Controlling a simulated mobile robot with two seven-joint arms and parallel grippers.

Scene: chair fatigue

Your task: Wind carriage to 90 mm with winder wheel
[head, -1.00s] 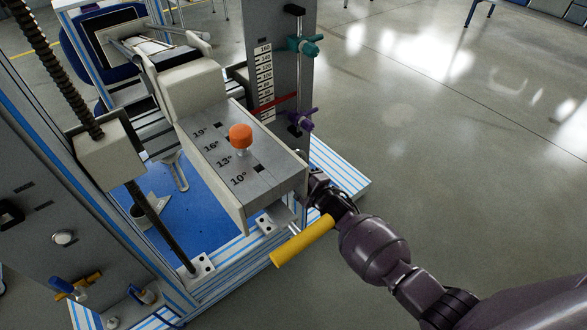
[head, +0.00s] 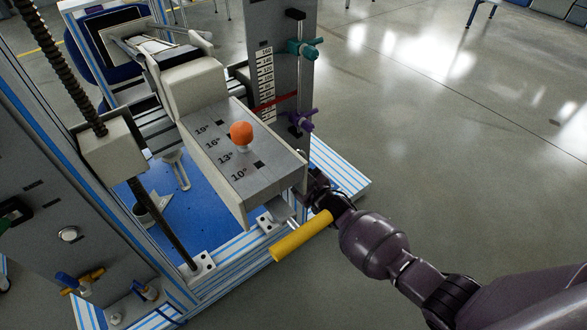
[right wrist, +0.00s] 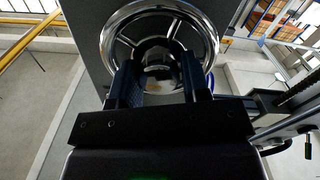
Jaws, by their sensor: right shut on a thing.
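The carriage is a grey block (head: 270,185) with angle marks and an orange knob (head: 241,131), in the head view. Its nut block (head: 112,147) sits on a dark screw. A red pointer (head: 275,103) crosses the height scale (head: 265,75); its numbers are too small to read surely. The chrome winder wheel (right wrist: 206,25) faces me in the right wrist view; the head view does not clearly show it. My right gripper (right wrist: 160,68) is shut on a dark rounded part within the wheel's ring, perhaps its knob or hub. My left gripper is out of view.
A yellow handle (head: 301,236) sticks out beside my right wrist. Teal (head: 303,49) and purple (head: 300,120) clamps sit on the scale column. A blue base (head: 195,205) lies under the carriage. The floor to the right is open.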

